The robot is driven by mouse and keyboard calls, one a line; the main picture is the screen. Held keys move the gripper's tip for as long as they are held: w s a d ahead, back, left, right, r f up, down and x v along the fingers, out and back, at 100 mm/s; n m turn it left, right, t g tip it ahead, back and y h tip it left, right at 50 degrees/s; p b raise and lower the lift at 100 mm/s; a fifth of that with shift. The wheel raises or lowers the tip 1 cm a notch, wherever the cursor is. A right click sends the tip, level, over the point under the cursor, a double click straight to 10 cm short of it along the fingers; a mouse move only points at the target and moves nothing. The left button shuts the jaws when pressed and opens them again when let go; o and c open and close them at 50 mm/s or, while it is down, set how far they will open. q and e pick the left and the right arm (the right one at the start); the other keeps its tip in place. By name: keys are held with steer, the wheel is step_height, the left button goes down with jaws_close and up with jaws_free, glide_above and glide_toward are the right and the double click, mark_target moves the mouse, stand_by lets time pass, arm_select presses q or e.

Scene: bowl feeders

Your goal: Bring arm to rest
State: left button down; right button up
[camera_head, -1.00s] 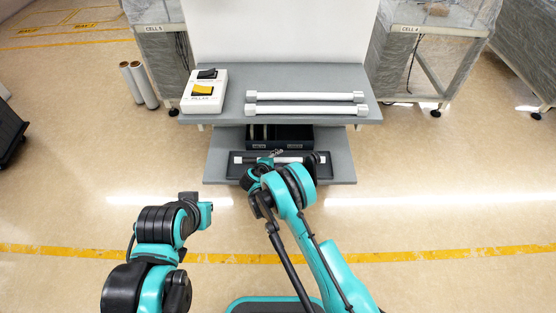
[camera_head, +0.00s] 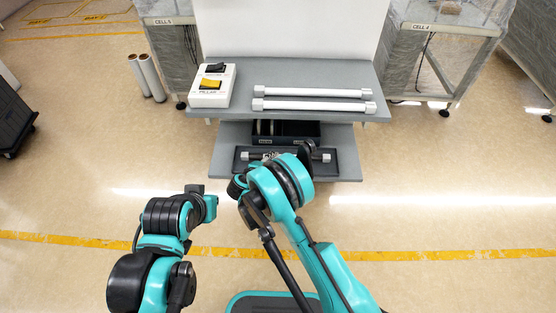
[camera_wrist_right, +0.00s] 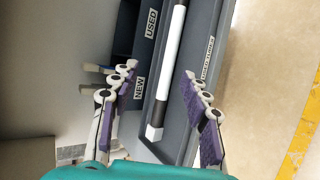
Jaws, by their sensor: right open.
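My right arm (camera_head: 285,190) reaches forward to the lower shelf, with its gripper mostly hidden behind its wrist in the head view. In the right wrist view the right gripper (camera_wrist_right: 160,72) is open, its two purple-padded fingers apart with nothing between them. Below it a white and black rod (camera_wrist_right: 170,55) lies in a dark tray (camera_wrist_right: 207,50); the rod shows partly in the head view (camera_head: 327,157). My left arm (camera_head: 165,215) is folded at the left over the floor. Its end points right, and the jaws cannot be made out.
A grey table (camera_head: 235,112) carries a white switch box (camera_head: 212,88) and two white rods (camera_head: 312,92). On the shelf beneath (camera_head: 348,172) a dark bin (camera_head: 300,132) stands behind the tray; labels NEW and USED show in the wrist view. Open floor lies on both sides.

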steer(key=shift+s+a+r, duration=0.15)
steer(key=shift+s+r, duration=0.05)
steer(key=shift+s, duration=0.15)
stand_by(0.3)
steer(key=s+d+r+m+g+y, duration=0.1)
steer(key=s+d+r+m+g, duration=0.15)
steer(key=d+r, duration=0.6)
steer(key=s+d+r+m+g+y, duration=0.1)
steer(key=s+d+r+m, duration=0.35)
steer(key=r, duration=0.65)
steer(key=s+d+r+m+y, duration=0.1)
steer(key=s+d+m, duration=0.3)
steer(key=s, duration=0.7)
steer(key=s+d+r+m+y, duration=0.2)
steer(key=s+d+r+m, duration=0.2)
steer(key=s, duration=0.7)
steer(key=shift+s+d+r+m, duration=0.15)
steer(key=shift+s+d+m, duration=0.2)
steer(key=shift+d, duration=0.25)
